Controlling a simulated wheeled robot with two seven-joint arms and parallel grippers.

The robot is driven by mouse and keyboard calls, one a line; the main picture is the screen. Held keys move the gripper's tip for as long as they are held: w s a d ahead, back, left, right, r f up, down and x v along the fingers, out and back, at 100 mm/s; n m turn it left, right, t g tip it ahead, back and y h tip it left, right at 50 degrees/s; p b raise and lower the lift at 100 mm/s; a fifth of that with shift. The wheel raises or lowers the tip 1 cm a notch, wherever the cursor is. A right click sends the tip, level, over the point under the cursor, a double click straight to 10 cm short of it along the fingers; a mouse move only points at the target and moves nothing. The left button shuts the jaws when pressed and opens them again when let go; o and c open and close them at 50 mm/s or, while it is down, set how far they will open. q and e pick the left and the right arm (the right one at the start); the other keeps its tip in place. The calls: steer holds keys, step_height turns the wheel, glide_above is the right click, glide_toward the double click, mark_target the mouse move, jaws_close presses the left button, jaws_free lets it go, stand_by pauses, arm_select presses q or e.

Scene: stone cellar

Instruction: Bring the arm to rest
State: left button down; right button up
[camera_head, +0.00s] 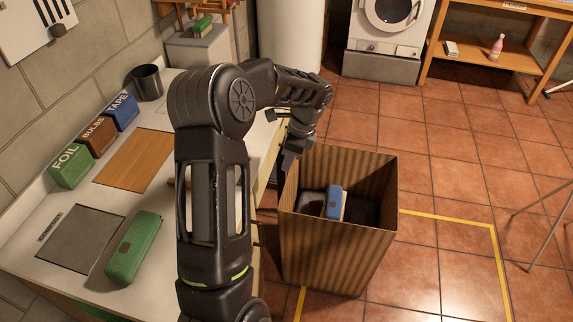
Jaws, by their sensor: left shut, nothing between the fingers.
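My left arm reaches in from the bottom left across the counter, bent at its elbow. Its gripper (289,158) is shut and empty. It points down at the upper left rim of the tall striped box (334,250), on the counter side. I cannot tell whether it touches the rim. My right gripper is out of the picture.
The counter (176,228) holds a green case (133,247), FOIL (70,166), BULBS (97,136) and TAPE (121,112) boxes, and a dark pot (148,82). A blue item (333,202) lies in the striped box. Yellow tape (450,217) marks the tiled floor, which is open at right.

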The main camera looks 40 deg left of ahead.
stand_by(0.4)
arm_select(q)
steer(key=w+d+f+n+t+h, duration=0.2)
steer(key=w+d+f+n+t, duration=0.2)
steer(key=w+d+f+n, duration=0.15)
steer(key=s+d+f+n+t+h, duration=0.1)
steer(key=d+f+n+h, duration=0.15)
steer(key=d+f, duration=0.45)
steer(key=s+d+f+n+h, duration=0.1)
steer(key=s+d+f+n, duration=0.15)
steer(key=d, duration=0.85)
steer(key=s+d+f+n+g, duration=0.1)
steer(key=s+d+f, duration=0.2)
steer(key=s+d, duration=0.2)
steer(key=s+d+f+n+g, duration=0.1)
steer(key=s+d+f, duration=0.2)
steer(key=s, duration=0.6)
steer(key=s+d+f+n+g+h, duration=0.1)
steer(key=s+d+f, duration=0.2)
steer(key=s+d, duration=0.4)
steer(key=shift+s+d, duration=0.15)
steer(key=shift+s, duration=0.15)
